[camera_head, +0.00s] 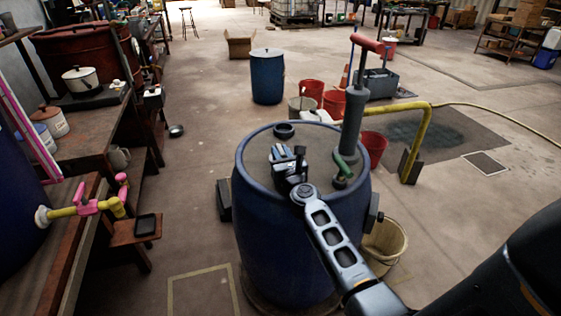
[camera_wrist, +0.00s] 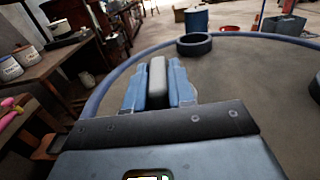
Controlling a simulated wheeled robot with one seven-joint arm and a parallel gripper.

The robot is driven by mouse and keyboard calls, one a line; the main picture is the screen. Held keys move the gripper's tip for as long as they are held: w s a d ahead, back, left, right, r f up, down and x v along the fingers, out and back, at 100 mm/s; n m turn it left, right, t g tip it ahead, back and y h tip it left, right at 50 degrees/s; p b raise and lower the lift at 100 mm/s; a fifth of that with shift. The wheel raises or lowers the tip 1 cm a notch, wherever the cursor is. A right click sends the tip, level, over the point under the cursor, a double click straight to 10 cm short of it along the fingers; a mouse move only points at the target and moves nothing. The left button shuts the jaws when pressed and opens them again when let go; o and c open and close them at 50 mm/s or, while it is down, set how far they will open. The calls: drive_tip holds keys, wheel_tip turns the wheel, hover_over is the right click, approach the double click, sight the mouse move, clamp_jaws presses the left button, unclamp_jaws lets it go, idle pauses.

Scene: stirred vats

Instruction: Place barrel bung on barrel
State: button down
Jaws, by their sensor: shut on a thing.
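The blue barrel (camera_head: 285,235) stands upright in the middle of the head view. Its grey top has a raised dark ring (camera_head: 285,130) near the far rim; the ring (camera_wrist: 194,44) also shows in the wrist view, ahead and slightly right of my fingers. My gripper (camera_head: 280,155) is over the barrel top, on the near side of the ring. Its blue fingers (camera_wrist: 158,85) are shut on a grey rounded piece, seemingly the barrel bung (camera_wrist: 157,72). The bung's lower part is hidden by the fingers, and it is apart from the ring.
A grey hand pump (camera_head: 354,110) with a red handle stands on the barrel top, right of my gripper. A yellow pipe (camera_head: 425,125) is further right. A workbench (camera_head: 85,135) runs along the left. Another blue barrel (camera_head: 267,78) and red buckets (camera_head: 334,102) stand behind.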

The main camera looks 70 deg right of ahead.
drive_tip(key=shift+f, duration=0.15)
drive_tip(key=shift+f, duration=0.2)
drive_tip(key=c, duration=1)
unclamp_jaws()
drive_tip(key=shift+o, duration=0.2)
drive_tip(key=shift+r, duration=0.15)
drive_tip(key=shift+r, duration=0.2)
drive_tip(key=v, duration=1.2)
drive_tip(key=shift+s+f+b, duration=0.1)
drive_tip(key=shift+f+b, duration=0.05)
drive_tip(key=shift+b, duration=0.15)
